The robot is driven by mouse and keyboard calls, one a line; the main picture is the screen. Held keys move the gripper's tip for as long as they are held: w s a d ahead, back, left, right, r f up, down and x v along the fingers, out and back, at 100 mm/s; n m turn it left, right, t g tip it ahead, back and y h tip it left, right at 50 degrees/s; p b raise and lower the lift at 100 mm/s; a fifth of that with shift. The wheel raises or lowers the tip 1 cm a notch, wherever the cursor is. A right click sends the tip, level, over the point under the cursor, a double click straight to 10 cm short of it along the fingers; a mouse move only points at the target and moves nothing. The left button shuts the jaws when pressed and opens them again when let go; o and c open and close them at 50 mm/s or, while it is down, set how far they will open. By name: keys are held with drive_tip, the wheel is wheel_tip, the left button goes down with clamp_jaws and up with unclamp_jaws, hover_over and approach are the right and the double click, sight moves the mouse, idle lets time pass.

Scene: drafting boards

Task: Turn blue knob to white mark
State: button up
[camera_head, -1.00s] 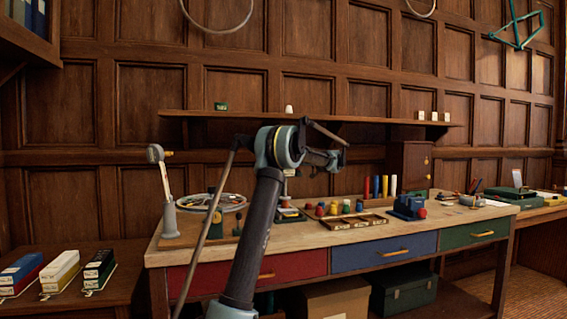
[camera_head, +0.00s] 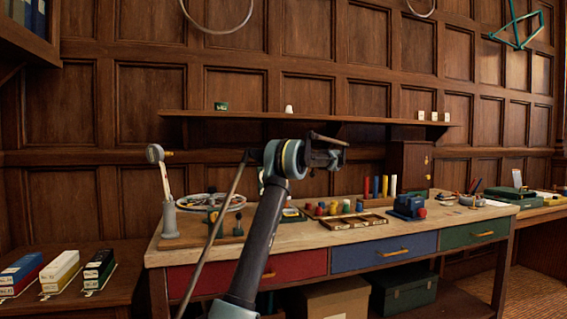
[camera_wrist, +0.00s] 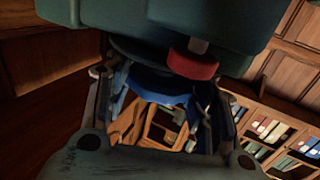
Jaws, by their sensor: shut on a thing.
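In the wrist view a dark blue rounded piece (camera_wrist: 155,86), which looks like the blue knob, sits between the two fingers of my gripper (camera_wrist: 158,104). The fingers close on it from both sides. It lies against the underside of a dark green body (camera_wrist: 120,22). A red round part (camera_wrist: 193,65) on a short grey shaft sits just in front of it. I cannot make out a white mark. In the head view the end of my arm is raised in front of the panelled wall, and the knob cannot be made out there.
A wooden workbench (camera_head: 310,235) with coloured drawers stands beyond my arm. It bears a blue device (camera_head: 408,207) with a red knob, small coloured pots, an open wooden tray (camera_head: 352,222) and a round dial (camera_head: 212,201). A shelf (camera_head: 300,116) runs along the wall.

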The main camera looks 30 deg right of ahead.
drive_tip(key=o, duration=1.1)
drive_tip(key=shift+w, duration=0.15)
drive_tip(key=shift+c, duration=0.2)
wheel_tip(320, 180, up, 10)
drive_tip(key=shift+f, duration=0.1)
